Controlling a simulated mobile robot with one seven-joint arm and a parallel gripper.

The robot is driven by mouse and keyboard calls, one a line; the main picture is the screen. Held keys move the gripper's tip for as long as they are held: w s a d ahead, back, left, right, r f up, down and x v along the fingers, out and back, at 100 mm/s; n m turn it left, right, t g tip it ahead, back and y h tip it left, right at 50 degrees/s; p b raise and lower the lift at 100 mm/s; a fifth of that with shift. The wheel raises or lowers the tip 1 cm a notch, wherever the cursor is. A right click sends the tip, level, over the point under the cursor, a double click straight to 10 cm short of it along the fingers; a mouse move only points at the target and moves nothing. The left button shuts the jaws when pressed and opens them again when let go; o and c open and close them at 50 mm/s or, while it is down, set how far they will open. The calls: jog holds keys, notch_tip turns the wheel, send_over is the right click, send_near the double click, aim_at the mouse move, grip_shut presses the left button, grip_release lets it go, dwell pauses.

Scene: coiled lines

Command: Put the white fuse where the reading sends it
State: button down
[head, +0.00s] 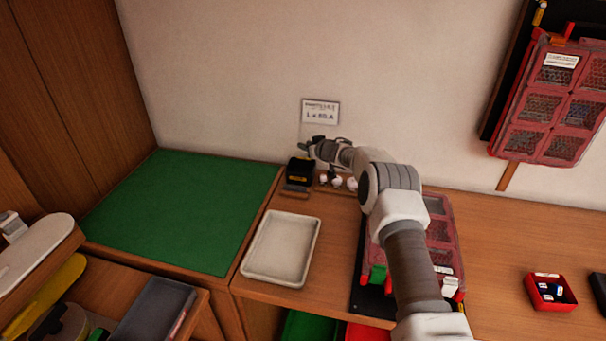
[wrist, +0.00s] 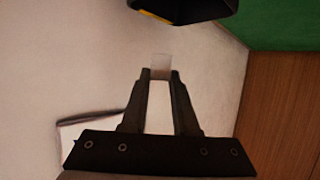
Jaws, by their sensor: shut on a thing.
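My gripper (head: 307,148) is raised near the back wall, just above a black device (head: 300,170) with a yellow mark. In the wrist view my gripper (wrist: 160,75) is shut on a small whitish piece (wrist: 161,62), which looks like the white fuse. The fuse is too small to make out in the head view. A white sign (head: 321,112) on the wall carries printed lines too blurred to read surely. The black device also shows at the top of the wrist view (wrist: 190,8).
A pale empty tray (head: 250,273) stands left of my arm, beside a green mat (head: 185,210). Several white round things (head: 337,181) stand by the device. A red compartment case (head: 440,235) lies partly behind my arm. A small red box (head: 540,300) is at right.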

jog(key=shift+f+b, duration=2.15)
jog(key=shift+f, duration=0.4)
jog(key=c, duration=0.6)
grip_release()
jog(key=shift+s+d+r, duration=0.3)
jog(key=shift+s+d, duration=0.2)
jog(key=b+v, duration=0.2)
jog(key=v, duration=1.4)
jog(key=shift+a+b, duration=0.2)
jog(key=shift+b, duration=0.1)
